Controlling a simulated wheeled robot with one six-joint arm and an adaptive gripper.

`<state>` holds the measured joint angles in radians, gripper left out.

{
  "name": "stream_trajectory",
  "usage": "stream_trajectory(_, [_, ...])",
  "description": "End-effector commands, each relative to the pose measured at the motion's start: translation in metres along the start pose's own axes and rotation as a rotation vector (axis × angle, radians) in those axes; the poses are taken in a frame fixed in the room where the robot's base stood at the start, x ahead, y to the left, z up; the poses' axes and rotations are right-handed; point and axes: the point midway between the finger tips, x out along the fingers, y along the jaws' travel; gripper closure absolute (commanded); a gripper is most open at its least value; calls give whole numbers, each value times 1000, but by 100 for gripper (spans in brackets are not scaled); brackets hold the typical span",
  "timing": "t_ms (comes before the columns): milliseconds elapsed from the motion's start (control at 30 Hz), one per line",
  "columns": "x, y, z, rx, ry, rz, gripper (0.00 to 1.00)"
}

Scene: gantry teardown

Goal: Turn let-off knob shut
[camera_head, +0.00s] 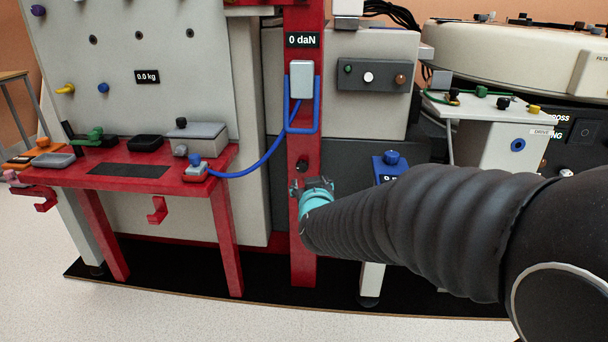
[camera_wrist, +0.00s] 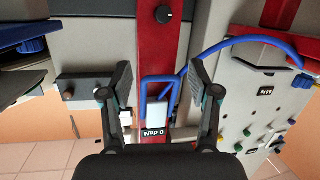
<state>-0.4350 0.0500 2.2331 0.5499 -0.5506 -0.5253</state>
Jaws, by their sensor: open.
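A small black round knob (camera_head: 302,165), which looks like the let-off knob, sits on the front of the red upright post (camera_head: 303,265). It also shows at the top edge of the wrist view (camera_wrist: 175,10), with a pale mark on its face. My gripper (camera_head: 313,188) is in front of the post, just below the knob in the head view. In the wrist view my gripper (camera_wrist: 160,75) has its two fingers wide apart with nothing between them. The knob lies beyond the fingertips, apart from them.
A blue loop handle (camera_head: 302,125) and blue hose hang on the post below a "0 daN" display (camera_head: 303,40). A red bench (camera_head: 130,180) with small devices stands left. A grey control box (camera_head: 373,77) and a blue-knobbed unit (camera_head: 391,160) are right of the post.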

Motion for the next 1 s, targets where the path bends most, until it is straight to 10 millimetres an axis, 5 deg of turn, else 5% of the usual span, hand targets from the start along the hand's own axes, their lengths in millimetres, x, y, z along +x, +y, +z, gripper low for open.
stream_trajectory(100, [28, -21, 22, -46, 73, 73, 39])
stream_trajectory(333, [48, -37, 40, -117, 164, 194, 39])
stream_trajectory(633, [67, -35, 38, -133, 185, 226, 39])
stream_trajectory(1000, [132, -21, 26, -131, 184, 225, 39])
